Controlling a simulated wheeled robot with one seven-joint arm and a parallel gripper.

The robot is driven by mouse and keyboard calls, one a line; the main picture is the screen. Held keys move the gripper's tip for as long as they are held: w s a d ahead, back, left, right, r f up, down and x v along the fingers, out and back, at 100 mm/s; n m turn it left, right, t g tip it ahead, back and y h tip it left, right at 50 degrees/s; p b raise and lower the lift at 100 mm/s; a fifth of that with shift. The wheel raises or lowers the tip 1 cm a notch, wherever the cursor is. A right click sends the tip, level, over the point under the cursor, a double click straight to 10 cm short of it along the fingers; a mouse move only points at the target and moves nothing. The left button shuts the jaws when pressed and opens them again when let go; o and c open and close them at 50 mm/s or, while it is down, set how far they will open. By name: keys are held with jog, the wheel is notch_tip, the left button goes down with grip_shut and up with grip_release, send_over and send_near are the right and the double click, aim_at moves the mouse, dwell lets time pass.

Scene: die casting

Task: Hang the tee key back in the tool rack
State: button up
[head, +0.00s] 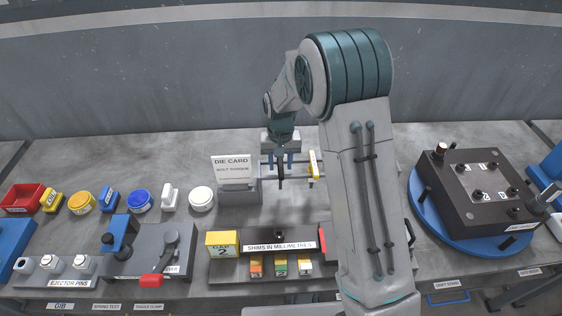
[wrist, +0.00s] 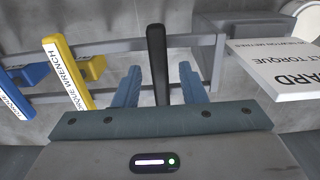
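The tee key (wrist: 157,62) shows in the wrist view as a black bar between the two blue fingers of my gripper (wrist: 159,80). A gap shows between the bar and each finger, so my gripper looks open around it. The bar overlaps the grey rails of the tool rack (wrist: 197,41); whether it is seated there I cannot tell. In the head view my gripper (head: 281,162) is at the back of the bench, with the dark tee key (head: 281,178) upright between its fingers. The key's lower part is hidden in the wrist view.
A yellow torque wrench (wrist: 66,75) and a blue tool (wrist: 14,97) hang left of the key in the wrist view. A die card (wrist: 285,68) stands close on the right. In the head view, a shim tray (head: 285,247) lies in front and a blue turntable (head: 425,213) at right.

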jog(key=shift+r+p, duration=0.35)
jog(key=shift+r, duration=0.2)
notch_tip(320, 180, up, 11)
jog(key=b, duration=0.2)
jog(key=s+d+r+t, duration=0.1)
jog(key=s+d+r, duration=0.3)
jog(key=s+r, duration=0.15)
jog(key=s+d+t, duration=0.1)
jog(key=s+d, duration=0.2)
jog(key=s, duration=0.7)
jog(key=s+d+t, duration=0.1)
jog(key=s+d, duration=0.3)
jog(key=s, duration=0.7)
jog(key=shift+d+r+t, duration=0.2)
jog(key=shift+d+t, duration=0.05)
jog(key=shift+t, duration=0.05)
jog(key=shift+s, duration=0.1)
